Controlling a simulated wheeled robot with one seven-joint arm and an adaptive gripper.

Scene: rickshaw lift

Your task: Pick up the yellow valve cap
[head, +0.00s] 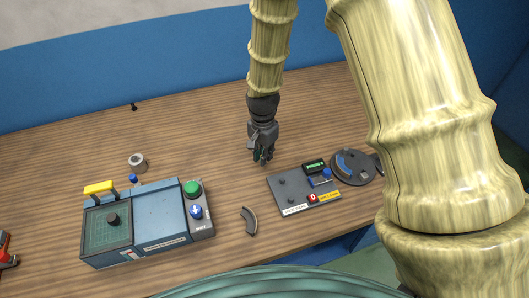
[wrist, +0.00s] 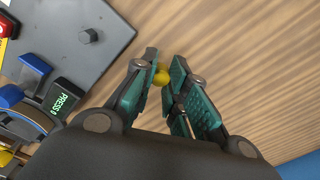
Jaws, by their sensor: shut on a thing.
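The yellow valve cap (wrist: 162,78) shows in the wrist view as a small round yellow piece between my fingertips. My gripper (wrist: 165,75) has its teal-padded fingers closed on it, with both fingers touching its sides. In the head view my gripper (head: 262,161) points down over the wooden table, just behind and left of the grey panel. The cap is hidden by the fingers in the head view. I cannot tell whether the cap touches the table.
A grey panel (head: 290,204) with knobs and a display lies near my gripper. A round dark dial (head: 352,180) is to its right. A blue machine (head: 160,206), a metal ring (head: 138,163) and a dark curved piece (head: 249,221) are left. The table behind my gripper is mostly clear.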

